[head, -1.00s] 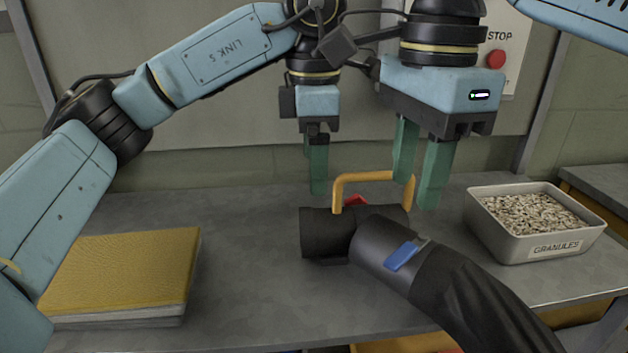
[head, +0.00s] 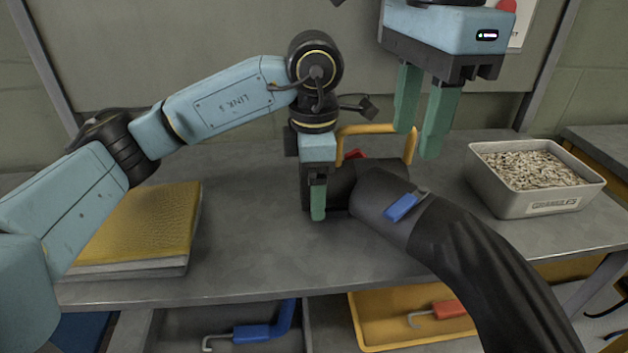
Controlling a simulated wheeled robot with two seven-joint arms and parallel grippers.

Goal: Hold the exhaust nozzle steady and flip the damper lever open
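The black exhaust nozzle (head: 341,183) lies on the grey bench with a yellow hoop handle (head: 378,129) and a small red part (head: 355,154) on top. A black cuff and hose join it on the right, and a blue lever (head: 405,205) lies on the cuff. My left gripper (head: 318,197) points down at the nozzle's left end. One green finger shows in front of the nozzle; the other is hidden, so its opening and any contact are unclear. My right gripper (head: 420,135) is open and empty, above and behind the nozzle, right of the handle.
A tray of granules (head: 532,205) stands on the right of the bench. A yellow-covered book (head: 150,222) lies on the left. Below the bench are a yellow bin (head: 372,343) and tools with blue and red handles. The bench between book and nozzle is clear.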

